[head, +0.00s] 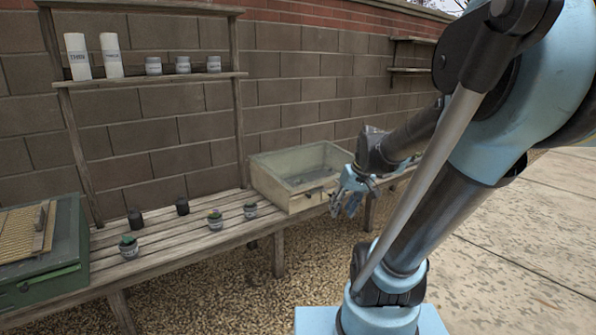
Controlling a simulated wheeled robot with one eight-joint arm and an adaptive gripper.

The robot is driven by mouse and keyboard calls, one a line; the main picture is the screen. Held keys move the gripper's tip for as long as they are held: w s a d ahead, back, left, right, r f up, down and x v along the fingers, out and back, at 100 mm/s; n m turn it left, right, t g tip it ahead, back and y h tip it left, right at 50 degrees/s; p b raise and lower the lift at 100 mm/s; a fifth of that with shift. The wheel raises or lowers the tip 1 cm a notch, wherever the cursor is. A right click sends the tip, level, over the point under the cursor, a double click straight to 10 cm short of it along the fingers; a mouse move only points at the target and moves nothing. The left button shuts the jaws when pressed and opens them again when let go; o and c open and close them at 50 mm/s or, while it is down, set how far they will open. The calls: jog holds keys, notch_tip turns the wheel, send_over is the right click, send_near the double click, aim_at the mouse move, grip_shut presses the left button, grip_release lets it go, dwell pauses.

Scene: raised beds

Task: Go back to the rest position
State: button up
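My gripper (346,205) is at the end of my blue and dark arm, right of the middle of the head view. It hangs in front of the right end of the wooden bench, close in the picture to the front right corner of a pale wooden box (268,185) with a glass-like top. Its fingertips point down and look spread apart. I see nothing between them. I cannot tell how far the gripper is from the box.
Small pots (215,220) and dark cups (135,219) stand on the slatted bench (165,236). A green case (45,285) is at the left. A wall shelf (150,80) holds two white bottles (77,56) and several jars. Gravel and open paving (520,250) lie in front and right.

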jog(key=s+d+f+h, duration=0.1)
jog(key=s, duration=0.3)
jog(key=s+d+f+m+h, duration=0.1)
jog(key=s+d+f, duration=0.1)
jog(key=s, duration=0.2)
jog(key=s+d+f+m+g, duration=0.1)
jog(key=s+f, duration=0.1)
jog(key=s, duration=0.2)
jog(key=shift+s+d+f+h, duration=0.2)
jog(key=shift+d+f+h, duration=0.05)
jog(key=shift+d+h, duration=0.15)
